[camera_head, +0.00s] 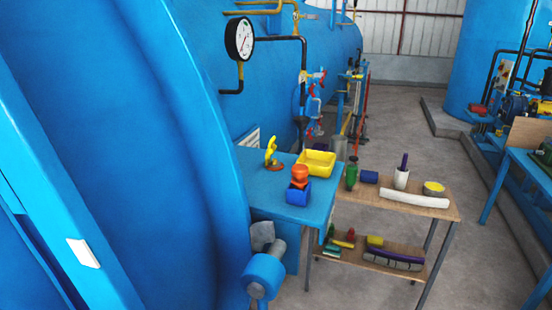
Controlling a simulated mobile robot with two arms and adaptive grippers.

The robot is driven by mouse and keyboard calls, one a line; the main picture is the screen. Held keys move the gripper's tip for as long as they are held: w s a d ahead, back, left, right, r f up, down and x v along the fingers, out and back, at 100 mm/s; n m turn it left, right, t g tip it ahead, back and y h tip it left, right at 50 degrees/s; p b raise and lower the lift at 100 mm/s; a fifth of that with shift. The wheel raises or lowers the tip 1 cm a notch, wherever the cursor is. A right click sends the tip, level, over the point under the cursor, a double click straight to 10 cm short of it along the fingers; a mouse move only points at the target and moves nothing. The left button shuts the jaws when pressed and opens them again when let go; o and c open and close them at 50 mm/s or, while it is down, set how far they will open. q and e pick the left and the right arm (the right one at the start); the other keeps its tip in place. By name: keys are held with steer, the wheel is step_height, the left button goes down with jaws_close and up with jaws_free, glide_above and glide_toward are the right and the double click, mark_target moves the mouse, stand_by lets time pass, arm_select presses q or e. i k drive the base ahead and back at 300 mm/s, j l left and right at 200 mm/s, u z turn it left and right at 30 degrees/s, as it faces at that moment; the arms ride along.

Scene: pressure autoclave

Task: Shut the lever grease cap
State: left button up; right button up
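No part is clearly recognizable as the lever grease cap. A small yellow upright piece on a brown round base (272,155) stands on the blue bench top at the left back. An orange knob-like piece (300,174) sits on or just behind a blue block (298,194) near the bench's front. Below the bench, a blue cylindrical fitting (264,272) with grey parts (262,236) stands beside the big blue vessel; I cannot tell whether it carries a cap. Neither of my grippers is in view.
The large blue vessel (120,140) fills the left, with a pressure gauge (239,39) behind. A yellow tray (316,163) sits on the blue bench (250,185). A wooden-topped table (350,200) holds bottles and a white roll.

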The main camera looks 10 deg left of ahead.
mark_target(271, 147)
steer(key=k+u, duration=0.1)
steer(key=u, duration=0.3)
steer(key=k+u, duration=0.15)
steer(key=u, duration=0.25)
steer(key=k+j+u, duration=0.1)
steer(key=u, duration=0.3)
steer(key=i+l+u, duration=0.2)
steer(key=l+u, duration=0.3)
steer(key=i+l+u, duration=0.1)
steer(key=l+u, duration=0.85)
steer(key=i+j, duration=0.05)
steer(key=j, duration=0.05)
